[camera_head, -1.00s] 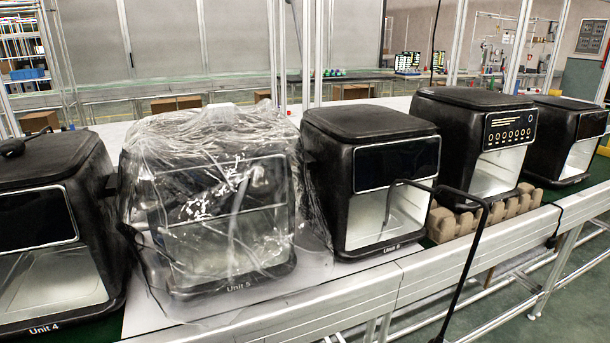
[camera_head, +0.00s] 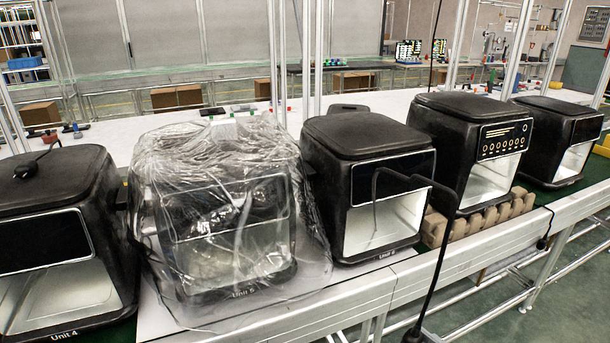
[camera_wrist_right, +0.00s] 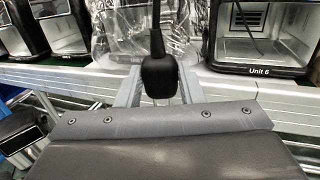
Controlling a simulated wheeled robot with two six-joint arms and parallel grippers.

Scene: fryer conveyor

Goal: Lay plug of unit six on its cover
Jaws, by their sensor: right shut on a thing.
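Unit six (camera_head: 368,137) is a black fryer with a flat dark cover and an open, lit front; its label shows in the wrist view (camera_wrist_right: 259,71). Its black cord (camera_head: 432,245) arcs out in front of it and runs down to the bottom edge of the head view. In the wrist view my right gripper (camera_wrist_right: 157,92) is shut on the black plug (camera_wrist_right: 157,78), with the cord rising from it. The plug is in front of the conveyor, away from the cover. My left gripper is in neither view.
Unit 5 (camera_head: 215,215), wrapped in clear plastic, stands left of unit six. Unit 4 (camera_head: 50,230) has a plug (camera_head: 27,169) lying on its cover. A fryer (camera_head: 470,150) on a cardboard tray (camera_head: 480,222) stands to the right. The cover of unit six is bare.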

